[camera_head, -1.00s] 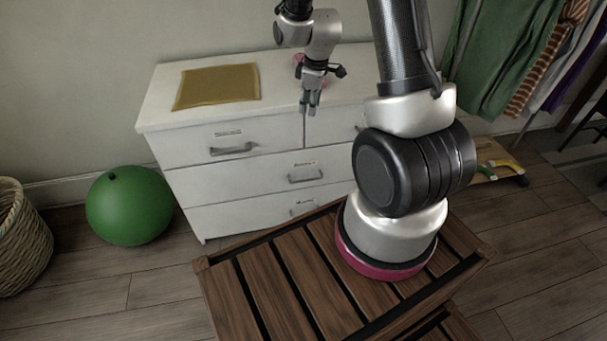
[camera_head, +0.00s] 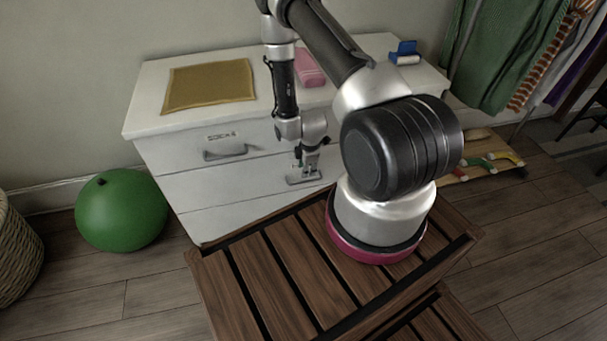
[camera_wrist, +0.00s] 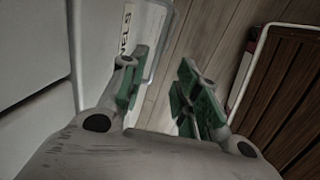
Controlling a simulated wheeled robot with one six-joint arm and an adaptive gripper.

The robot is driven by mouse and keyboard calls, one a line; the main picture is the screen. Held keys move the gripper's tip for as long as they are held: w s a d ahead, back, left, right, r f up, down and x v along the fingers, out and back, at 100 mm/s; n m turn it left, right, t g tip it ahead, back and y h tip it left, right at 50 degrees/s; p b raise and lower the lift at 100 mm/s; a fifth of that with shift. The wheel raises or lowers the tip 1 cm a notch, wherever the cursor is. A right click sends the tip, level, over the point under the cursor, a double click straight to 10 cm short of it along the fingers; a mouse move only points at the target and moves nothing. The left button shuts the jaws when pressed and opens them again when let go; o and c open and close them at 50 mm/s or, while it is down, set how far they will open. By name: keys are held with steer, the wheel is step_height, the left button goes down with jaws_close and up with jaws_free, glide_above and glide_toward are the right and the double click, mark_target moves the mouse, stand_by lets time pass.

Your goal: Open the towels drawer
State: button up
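The white dresser's middle drawer (camera_head: 225,184) is closed, with a grey bar handle (camera_head: 290,181). In the wrist view its label (camera_wrist: 127,30) is partly cut off and ends in letters like "WELS". My gripper (camera_head: 305,168) is right at this handle in the head view and hides part of it and the label. In the wrist view my gripper (camera_wrist: 160,95) is open, its green-padded fingers apart. The handle (camera_wrist: 164,40) shows just beyond and between the fingertips. I cannot tell whether they touch it.
Above is a closed drawer with its own handle (camera_head: 225,152). A yellow cloth (camera_head: 209,85), a pink item (camera_head: 310,68) and a blue-and-white item (camera_head: 405,53) lie on top. A green ball (camera_head: 121,210) is left of the dresser. My slatted wooden base stands close in front.

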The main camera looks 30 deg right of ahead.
mark_target(306, 181)
steer(key=f, duration=0.2)
steer(key=w+f, duration=0.1)
steer(key=f, duration=0.5)
steer(key=shift+w+d+f, duration=0.2)
steer(key=shift+w+d, duration=0.05)
steer(key=shift+w, duration=0.1)
steer(key=shift+c, duration=0.2)
jaws_close()
